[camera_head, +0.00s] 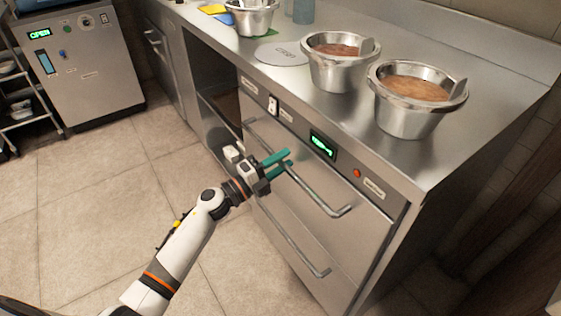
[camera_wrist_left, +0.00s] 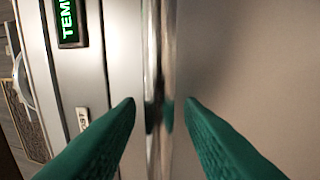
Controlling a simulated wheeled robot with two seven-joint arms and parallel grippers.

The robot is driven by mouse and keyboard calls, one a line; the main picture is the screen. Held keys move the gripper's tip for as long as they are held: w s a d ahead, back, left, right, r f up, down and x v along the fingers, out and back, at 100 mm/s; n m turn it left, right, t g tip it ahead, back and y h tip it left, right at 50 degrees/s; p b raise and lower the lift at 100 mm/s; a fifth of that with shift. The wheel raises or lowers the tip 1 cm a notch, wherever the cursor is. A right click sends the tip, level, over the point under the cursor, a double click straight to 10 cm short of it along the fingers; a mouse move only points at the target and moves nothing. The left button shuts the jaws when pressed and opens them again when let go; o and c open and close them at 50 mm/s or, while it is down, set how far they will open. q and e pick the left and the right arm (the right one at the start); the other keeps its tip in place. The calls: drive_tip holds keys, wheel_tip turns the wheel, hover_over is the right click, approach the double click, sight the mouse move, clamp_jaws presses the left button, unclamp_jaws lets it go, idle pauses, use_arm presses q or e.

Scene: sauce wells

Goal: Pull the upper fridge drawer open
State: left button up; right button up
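The upper fridge drawer (camera_head: 290,195) is shut in the metal counter, with a long bar handle (camera_head: 318,195) across its front. My left gripper (camera_head: 284,162) is at this handle, near the middle of the bar, its green fingers pointing at the drawer front. In the left wrist view the handle (camera_wrist_left: 160,50) runs upright between the two fingertips (camera_wrist_left: 160,102), one finger on each side. A gap shows between each fingertip and the bar, so the gripper is open around it. My right gripper is not in view.
A lower drawer handle (camera_head: 300,252) sits below. A green display (camera_head: 323,146) and red button (camera_head: 357,173) are on the panel above. Metal pots of sauce (camera_head: 405,115) (camera_head: 340,70) stand on the counter. The tiled floor (camera_head: 110,200) in front of the drawers is clear apart from my arm.

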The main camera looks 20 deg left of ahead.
use_arm(q)
clamp_jaws()
